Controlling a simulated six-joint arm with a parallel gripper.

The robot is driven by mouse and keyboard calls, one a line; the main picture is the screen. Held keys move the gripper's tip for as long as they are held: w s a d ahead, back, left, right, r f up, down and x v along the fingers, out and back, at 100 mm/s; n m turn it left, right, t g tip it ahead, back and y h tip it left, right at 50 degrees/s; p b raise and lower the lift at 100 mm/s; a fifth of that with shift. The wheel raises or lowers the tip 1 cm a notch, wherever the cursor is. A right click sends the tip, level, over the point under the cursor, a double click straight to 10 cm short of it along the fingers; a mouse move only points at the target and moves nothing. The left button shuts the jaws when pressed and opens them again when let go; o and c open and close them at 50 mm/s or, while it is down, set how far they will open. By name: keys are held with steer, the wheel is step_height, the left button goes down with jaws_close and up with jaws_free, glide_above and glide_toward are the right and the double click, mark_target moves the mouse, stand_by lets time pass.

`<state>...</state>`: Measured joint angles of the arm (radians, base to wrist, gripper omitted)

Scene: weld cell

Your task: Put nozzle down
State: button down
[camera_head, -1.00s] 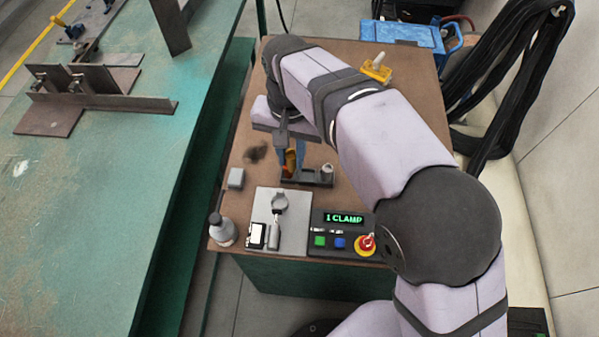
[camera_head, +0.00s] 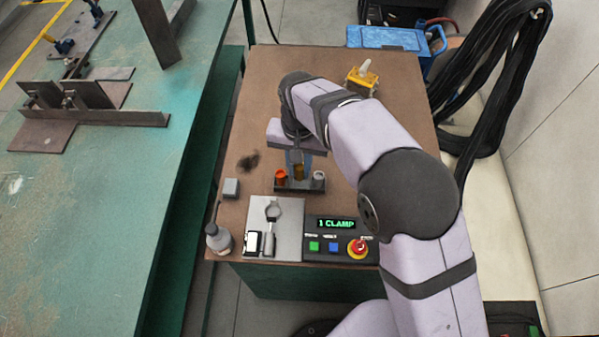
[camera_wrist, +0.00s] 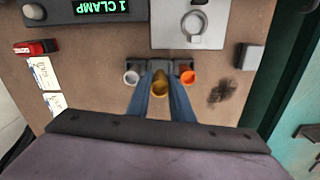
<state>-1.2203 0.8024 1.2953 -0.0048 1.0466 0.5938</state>
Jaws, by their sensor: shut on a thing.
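My gripper (camera_head: 298,166) has two blue fingers and points down over a small dark holder (camera_head: 300,187) on the brown bench. It is shut on a brass-coloured nozzle (camera_wrist: 159,84), which shows between the fingertips in the wrist view. The nozzle is at the holder's middle, between an orange cup (camera_head: 281,176) and a grey cup (camera_head: 319,177). The two cups also show in the wrist view, orange (camera_wrist: 189,77) and grey (camera_wrist: 132,78). I cannot tell whether the nozzle touches the holder.
In front are a grey plate (camera_head: 287,215) with a ring-ended tool, and a control box (camera_head: 340,240) reading "1 CLAMP". A grey block (camera_head: 231,188) and a bottle (camera_head: 218,239) stand left. A yellow fixture (camera_head: 362,80) stands behind. The bench's right side is partly hidden by my arm.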

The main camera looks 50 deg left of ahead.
mark_target(299, 175)
steer(key=shift+f+p, duration=0.4)
steer(key=shift+f, duration=1.5)
steer(key=shift+f, duration=0.1)
steer(key=c, duration=1.9)
jaws_free()
steer(key=shift+o, duration=0.3)
step_height(299, 175, up, 12)
steer(key=shift+r+b, duration=0.15)
steer(key=shift+b, duration=0.65)
